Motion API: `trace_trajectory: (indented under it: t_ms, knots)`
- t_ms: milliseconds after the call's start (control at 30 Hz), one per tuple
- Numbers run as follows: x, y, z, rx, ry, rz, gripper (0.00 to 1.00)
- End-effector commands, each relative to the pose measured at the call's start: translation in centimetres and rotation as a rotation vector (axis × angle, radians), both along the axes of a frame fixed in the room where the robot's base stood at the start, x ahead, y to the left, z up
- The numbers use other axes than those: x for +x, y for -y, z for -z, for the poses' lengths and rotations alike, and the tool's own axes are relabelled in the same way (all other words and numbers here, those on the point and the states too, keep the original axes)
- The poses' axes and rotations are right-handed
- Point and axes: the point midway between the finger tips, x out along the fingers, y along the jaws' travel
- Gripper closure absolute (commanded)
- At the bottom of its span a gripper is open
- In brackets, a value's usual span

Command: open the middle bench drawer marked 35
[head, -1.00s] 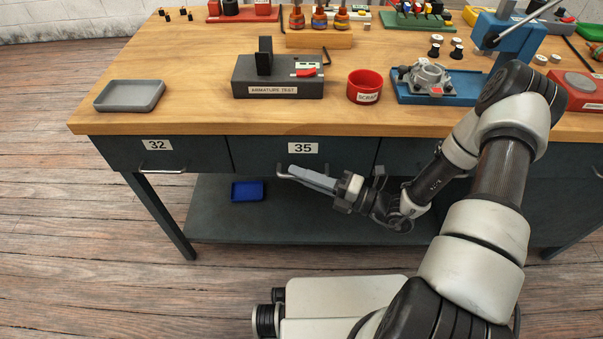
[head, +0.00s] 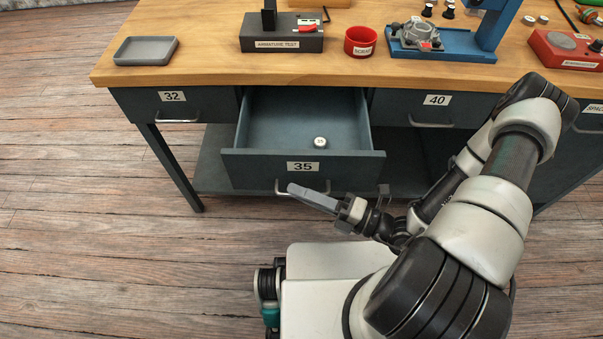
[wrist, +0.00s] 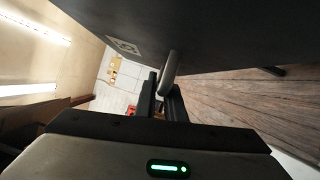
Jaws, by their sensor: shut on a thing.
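The drawer marked 35 (head: 250,169) is pulled well out of the bench in the head view. A small round white-topped part (head: 320,142) lies inside it; the rest of its floor looks bare. My gripper (head: 292,189) is at the drawer's front, shut on the bar handle (head: 328,188). In the wrist view the handle (wrist: 169,72) runs between the two fingers (wrist: 161,98), close under the dark drawer front (wrist: 215,35).
Drawers 32 (head: 205,104) and 40 (head: 405,103) are shut on either side. On the bench top (head: 210,65) stand a grey tray (head: 146,50), an armature test block (head: 282,38), a red scrap cup (head: 360,41) and a blue fixture (head: 430,50). The floor at left is clear.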

Motion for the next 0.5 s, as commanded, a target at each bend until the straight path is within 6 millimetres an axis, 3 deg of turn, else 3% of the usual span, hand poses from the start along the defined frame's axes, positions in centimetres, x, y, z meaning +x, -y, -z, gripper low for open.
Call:
trace_trajectory:
  t_ms: [200, 500]
  knots:
    - [-1.7, 0.0, -0.1, 0.002, 0.000, 0.002, 1.00]
    - [-2.0, 0.0, 0.0, 0.000, 0.001, 0.002, 1.00]
